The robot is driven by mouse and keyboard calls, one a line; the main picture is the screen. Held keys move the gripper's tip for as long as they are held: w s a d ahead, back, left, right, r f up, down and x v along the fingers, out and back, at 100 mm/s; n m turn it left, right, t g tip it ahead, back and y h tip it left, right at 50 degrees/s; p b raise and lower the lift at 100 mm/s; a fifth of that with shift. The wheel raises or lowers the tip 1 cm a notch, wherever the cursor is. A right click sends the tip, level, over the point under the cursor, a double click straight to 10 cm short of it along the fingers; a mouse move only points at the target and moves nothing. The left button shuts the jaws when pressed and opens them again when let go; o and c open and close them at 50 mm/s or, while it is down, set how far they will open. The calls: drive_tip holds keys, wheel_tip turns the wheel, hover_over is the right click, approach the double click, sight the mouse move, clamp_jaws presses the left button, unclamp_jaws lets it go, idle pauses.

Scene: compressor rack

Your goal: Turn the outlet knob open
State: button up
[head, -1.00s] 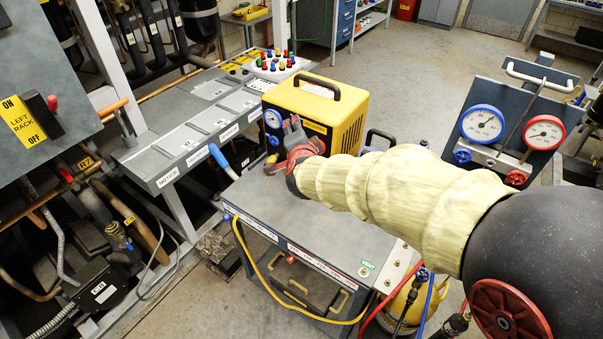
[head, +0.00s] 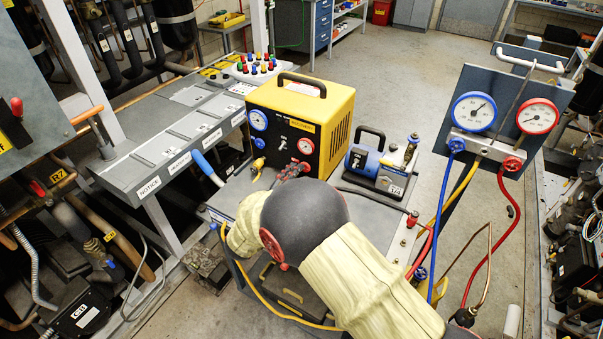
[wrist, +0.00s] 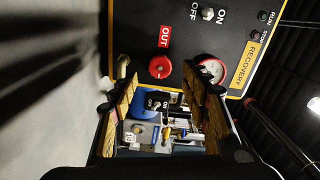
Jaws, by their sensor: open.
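The outlet knob (wrist: 160,67) is a round red knob beside a red "OUT" label on the dark panel of the recovery machine (wrist: 185,40). In the head view the yellow-and-black recovery machine (head: 290,108) stands on the grey cart, and my gripper (head: 291,170) is at the lower right of its front panel, where the knob cannot be made out. In the wrist view my gripper (wrist: 164,103) is open and empty. Its two fingers point toward the panel, and the knob shows just beyond the gap, between the fingertip lines. I see no contact with it.
A blue pump (head: 378,168) stands on the cart at right. The gauge manifold (head: 505,115) with hoses is farther right.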

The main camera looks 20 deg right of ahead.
sight(306, 167)
drive_tip(key=b+x, duration=0.1)
drive_tip(key=x, duration=0.3)
drive_tip(key=shift+w+d, duration=0.1)
drive_tip(key=shift+w, duration=0.1)
drive_tip(key=c, duration=1.1)
drive_tip(key=shift+c, duration=0.3)
